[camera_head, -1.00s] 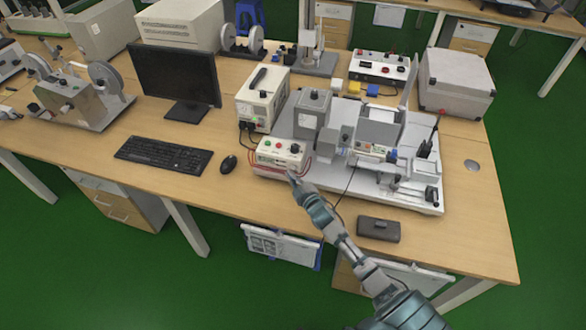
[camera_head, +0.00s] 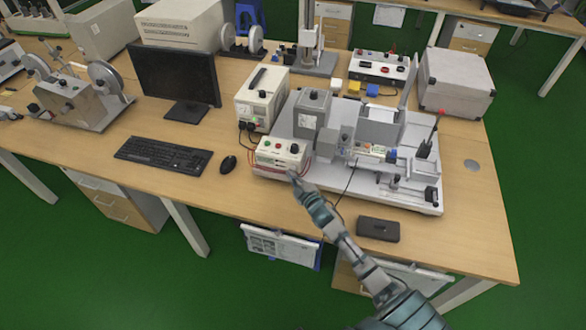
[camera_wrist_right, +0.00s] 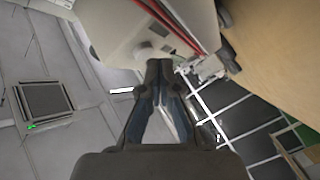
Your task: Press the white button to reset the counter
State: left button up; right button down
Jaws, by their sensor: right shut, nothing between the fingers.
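The white control box (camera_head: 283,154) stands at the front of the desk, with green, red and dark round controls on its top panel. In the right wrist view, a round white button (camera_wrist_right: 143,49) sticks out of the pale box face, just beyond my fingertips. My right gripper (camera_head: 293,176) is shut and empty, its tips close to the box's front face. In the right wrist view its closed fingers (camera_wrist_right: 159,66) point at the face beside the button. I cannot tell whether they touch it. The counter's display cannot be made out. My left gripper is out of view.
A grey test machine (camera_head: 375,150) on a base plate stands right of the box. A power unit (camera_head: 262,99) is behind it. A mouse (camera_head: 228,165) and keyboard (camera_head: 163,154) lie to the left, and a dark case (camera_head: 378,229) to the front right. Red wires run along the box.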

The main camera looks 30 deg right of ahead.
jog(key=shift+w+d, duration=0.15)
jog(key=shift+d, duration=0.05)
jog(key=shift+w+d, duration=0.2)
jog(key=shift+d, duration=0.05)
dwell(0.6)
jog(key=shift+a+r, duration=0.1)
jog(key=shift+s+a+p, duration=0.5)
jog(key=shift+a, duration=0.1)
dwell(0.3)
